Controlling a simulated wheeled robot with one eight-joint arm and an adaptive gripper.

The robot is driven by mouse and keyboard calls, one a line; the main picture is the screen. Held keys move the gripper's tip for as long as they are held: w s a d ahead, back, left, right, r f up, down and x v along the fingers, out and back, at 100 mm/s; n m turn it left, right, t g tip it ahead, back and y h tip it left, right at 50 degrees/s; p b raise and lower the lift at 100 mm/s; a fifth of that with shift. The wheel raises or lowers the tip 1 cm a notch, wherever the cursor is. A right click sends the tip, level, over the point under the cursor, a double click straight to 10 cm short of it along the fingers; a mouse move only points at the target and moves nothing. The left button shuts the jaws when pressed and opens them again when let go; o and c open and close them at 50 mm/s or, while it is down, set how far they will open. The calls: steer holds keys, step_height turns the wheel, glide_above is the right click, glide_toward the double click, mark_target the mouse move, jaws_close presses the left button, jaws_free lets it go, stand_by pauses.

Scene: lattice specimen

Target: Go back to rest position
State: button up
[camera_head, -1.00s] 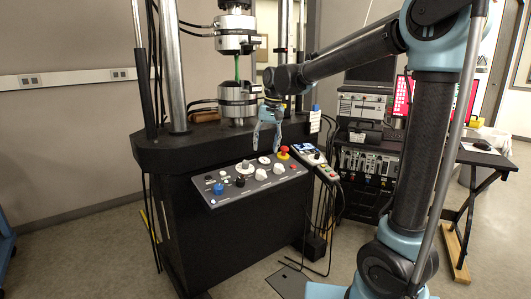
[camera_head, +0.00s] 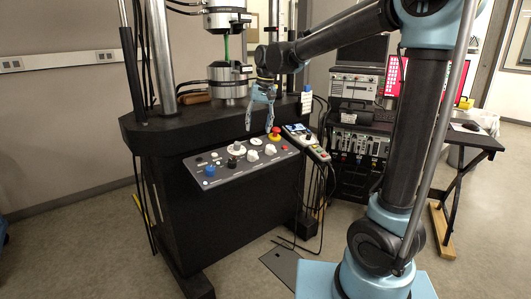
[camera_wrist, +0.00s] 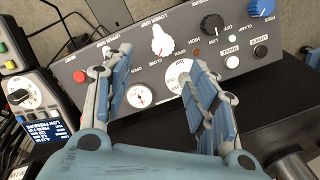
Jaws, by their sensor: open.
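My gripper (camera_head: 261,116) is open and empty, its fingers pointing down above the right end of the control panel (camera_head: 222,178) of the testing machine (camera_head: 160,135). In the wrist view my gripper (camera_wrist: 160,100) has its two blue-grey fingers spread apart, with the grey control panel (camera_wrist: 95,60) beyond them. White and black knobs, labelled buttons and a red button show on the panel. A green specimen (camera_head: 226,48) stands between the upper grip (camera_head: 228,20) and the lower grip (camera_head: 230,85).
A handheld control box (camera_head: 306,142) with a small screen sits right of the panel, its cables hanging down. An instrument rack (camera_head: 355,140) and a black table (camera_head: 470,140) stand at the right. Open floor (camera_head: 80,245) lies at the left front.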

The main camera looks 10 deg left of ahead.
steer(key=s+d+f, duration=0.2)
steer(key=s+d, duration=0.1)
steer(key=d, duration=0.5)
steer(key=s+d+f+m+t, duration=0.1)
steer(key=s+d, duration=0.2)
steer(key=d, duration=0.6)
steer(key=s+d+f, duration=0.2)
steer(key=s+d, duration=0.1)
steer(key=d, duration=0.5)
steer(key=s+d+f+m+t+h, duration=0.1)
steer(key=s+d+f, duration=1.2)
steer(key=s, duration=0.1)
steer(key=shift+d+f+m+h, duration=0.15)
steer(key=shift+d+m+h, duration=0.05)
steer(key=shift+m+h, duration=0.2)
